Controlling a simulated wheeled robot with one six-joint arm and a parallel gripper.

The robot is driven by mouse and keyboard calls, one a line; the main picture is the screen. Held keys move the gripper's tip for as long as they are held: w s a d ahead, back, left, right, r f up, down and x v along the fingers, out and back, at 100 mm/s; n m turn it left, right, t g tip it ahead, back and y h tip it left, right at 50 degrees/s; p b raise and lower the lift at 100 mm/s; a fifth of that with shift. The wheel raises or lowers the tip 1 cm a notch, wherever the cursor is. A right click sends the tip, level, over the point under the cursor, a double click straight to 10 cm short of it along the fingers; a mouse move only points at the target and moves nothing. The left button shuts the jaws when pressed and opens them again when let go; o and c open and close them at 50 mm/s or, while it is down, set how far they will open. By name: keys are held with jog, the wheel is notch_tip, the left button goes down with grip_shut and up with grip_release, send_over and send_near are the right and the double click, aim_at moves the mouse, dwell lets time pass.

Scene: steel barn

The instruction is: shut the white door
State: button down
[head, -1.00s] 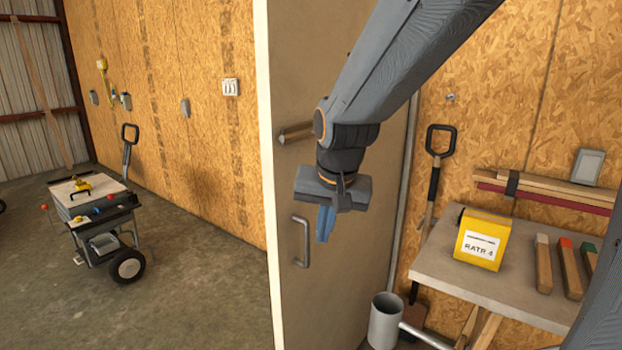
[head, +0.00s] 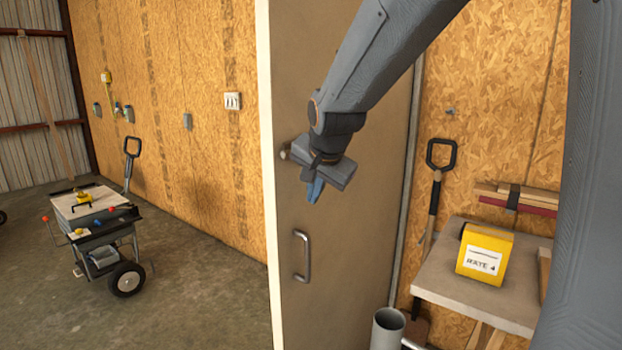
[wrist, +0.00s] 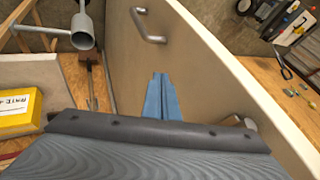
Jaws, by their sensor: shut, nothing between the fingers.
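The white door (head: 345,270) stands open in the head view, with its pale edge toward the left and its broad face, shaded beige, toward me. A metal pull handle (head: 302,257) is on that face, and it also shows in the wrist view (wrist: 148,26). My gripper (head: 314,190) is in front of the door face, above the handle, with its blue fingers shut and empty. In the wrist view the fingers (wrist: 161,97) point along the door face (wrist: 195,75). I cannot tell whether they touch it. A round knob (head: 284,154) is partly hidden behind my gripper.
A bench (head: 470,300) with a yellow box (head: 485,253) stands right of the door. A shovel (head: 435,195) leans on the wall, and a grey pipe (head: 387,330) stands below. A cart (head: 105,245) is at left on open floor.

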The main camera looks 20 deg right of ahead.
aim_at(298, 200)
jog(key=shift+w+a+p, duration=0.3)
jog(key=shift+w+a, duration=0.3)
jog(key=shift+w, duration=0.25)
jog(key=shift+w+a+p, duration=0.3)
jog(key=shift+w+a, duration=0.25)
jog(key=shift+w, duration=0.25)
